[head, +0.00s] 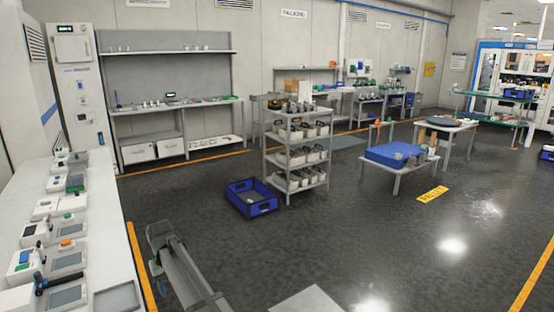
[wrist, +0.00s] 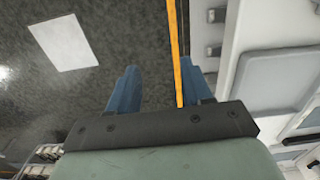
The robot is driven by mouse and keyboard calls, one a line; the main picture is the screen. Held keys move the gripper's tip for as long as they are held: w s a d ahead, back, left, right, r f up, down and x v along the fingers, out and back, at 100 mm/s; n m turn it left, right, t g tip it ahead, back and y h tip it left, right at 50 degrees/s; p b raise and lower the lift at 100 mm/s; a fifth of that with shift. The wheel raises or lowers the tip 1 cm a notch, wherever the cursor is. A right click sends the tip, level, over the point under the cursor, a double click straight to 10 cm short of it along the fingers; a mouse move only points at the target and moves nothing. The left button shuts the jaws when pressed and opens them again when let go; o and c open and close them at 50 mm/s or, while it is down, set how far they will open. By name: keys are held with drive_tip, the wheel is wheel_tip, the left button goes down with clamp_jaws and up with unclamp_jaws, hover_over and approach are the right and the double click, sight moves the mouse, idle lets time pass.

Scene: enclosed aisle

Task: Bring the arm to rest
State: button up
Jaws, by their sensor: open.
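My gripper (wrist: 157,85) shows in the wrist view with its two blue fingers spread apart. Nothing is between the fingers except the dark floor and part of an orange floor line behind them. A grey link of my arm (head: 183,268) shows at the bottom of the head view, over the floor just right of the white bench (head: 100,215).
The bench along the left holds several small devices; its edge is right of the fingers in the wrist view (wrist: 228,60). A blue crate (head: 251,208) lies on the floor by a grey shelf cart (head: 296,145). A low table (head: 396,178) stands farther right. The central floor is clear.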

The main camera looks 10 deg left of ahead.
drive_tip(key=w+d+f+m, duration=0.15)
drive_tip(key=d+f, duration=0.25)
drive_tip(key=d, duration=0.8)
drive_tip(key=w+d+f+m, duration=0.1)
drive_tip(key=w+d+f, duration=0.3)
drive_tip(key=d, duration=0.7)
drive_tip(key=w+d+f+m, duration=0.15)
drive_tip(key=d+f, duration=0.35)
drive_tip(key=d, duration=0.7)
drive_tip(key=s+d+f+m, duration=0.2)
drive_tip(key=s+d+f, duration=0.15)
drive_tip(key=d, duration=0.65)
drive_tip(key=s+d+f+m, duration=0.2)
drive_tip(key=s+d, duration=0.3)
drive_tip(key=d, duration=0.5)
drive_tip(key=s+d+f+m, duration=0.1)
drive_tip(key=s+d+f, duration=0.3)
drive_tip(key=d, duration=0.6)
drive_tip(key=s+f+g, duration=0.3)
drive_tip(key=s+f, duration=0.6)
drive_tip(key=s, duration=0.6)
drive_tip(key=s+f+g, duration=0.3)
drive_tip(key=s+f, duration=0.7)
drive_tip(key=s, duration=0.5)
drive_tip(key=shift+s+a+f+g, duration=0.15)
drive_tip(key=shift+f+g, duration=0.05)
drive_tip(key=shift+g, duration=0.2)
